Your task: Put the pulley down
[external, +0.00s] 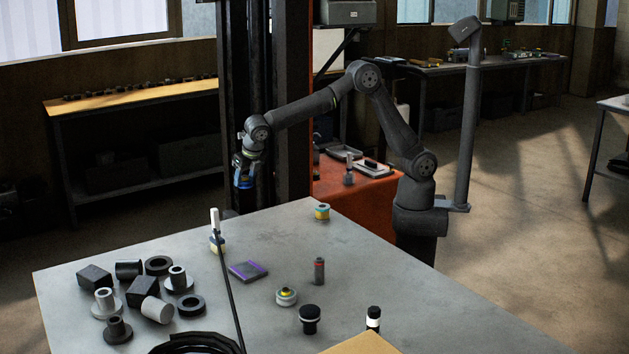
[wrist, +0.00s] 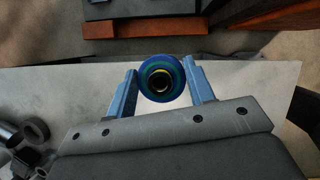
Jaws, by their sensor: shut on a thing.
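In the external view my gripper (external: 243,180) hangs near the far left edge of the grey table (external: 375,265), raised above the tabletop level. The pulley is too small and dark to make out clearly there.
Several black and grey flanged parts and blocks (external: 145,288) crowd the table's left side. The table's far right has free room.

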